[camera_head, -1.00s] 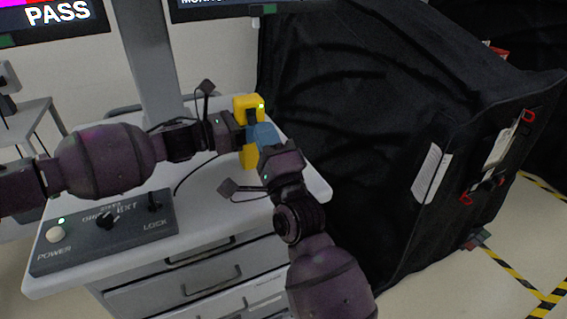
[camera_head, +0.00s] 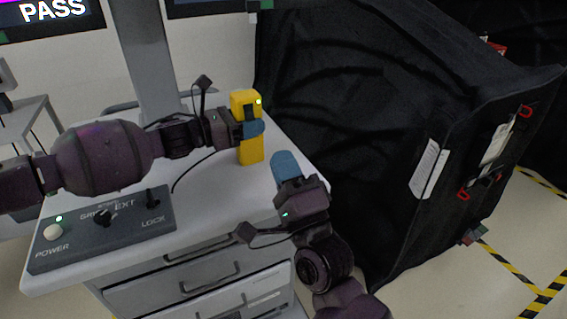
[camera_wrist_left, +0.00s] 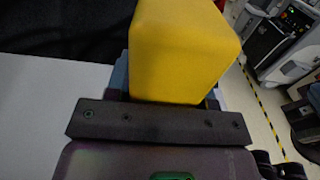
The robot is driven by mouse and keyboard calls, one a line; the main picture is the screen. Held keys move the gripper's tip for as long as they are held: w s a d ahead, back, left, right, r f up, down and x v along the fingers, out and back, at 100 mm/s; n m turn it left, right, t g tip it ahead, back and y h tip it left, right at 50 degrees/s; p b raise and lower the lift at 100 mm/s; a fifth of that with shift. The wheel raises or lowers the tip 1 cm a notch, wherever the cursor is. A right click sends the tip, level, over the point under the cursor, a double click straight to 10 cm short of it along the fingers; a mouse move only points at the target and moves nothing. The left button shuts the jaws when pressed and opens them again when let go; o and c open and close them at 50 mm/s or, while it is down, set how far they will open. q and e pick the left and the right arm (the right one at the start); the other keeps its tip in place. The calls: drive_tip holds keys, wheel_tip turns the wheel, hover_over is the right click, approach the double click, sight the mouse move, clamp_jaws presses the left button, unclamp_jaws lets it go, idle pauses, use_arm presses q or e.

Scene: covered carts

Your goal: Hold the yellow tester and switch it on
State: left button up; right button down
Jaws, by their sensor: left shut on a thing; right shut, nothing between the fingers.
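The yellow tester (camera_head: 249,150) is upright over the white cart top, with a small green light lit near its top right. It also fills the upper middle of the left wrist view (camera_wrist_left: 182,50). My left gripper (camera_head: 254,130) is shut on the tester around its middle, coming from the left. Its blue fingertips show beside the tester. My right gripper (camera_head: 286,164) is shut and empty, to the lower right of the tester and apart from it. I cannot tell whether the tester's base touches the cart top.
A grey control box (camera_head: 105,232) with a power button and knobs sits at the cart's front left. A grey post (camera_head: 145,65) rises behind. A black covered cart (camera_head: 390,130) stands close on the right. The white top (camera_head: 205,205) is clear in front of the tester.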

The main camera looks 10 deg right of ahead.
use_arm(q)
drive_tip(key=o, duration=1.1)
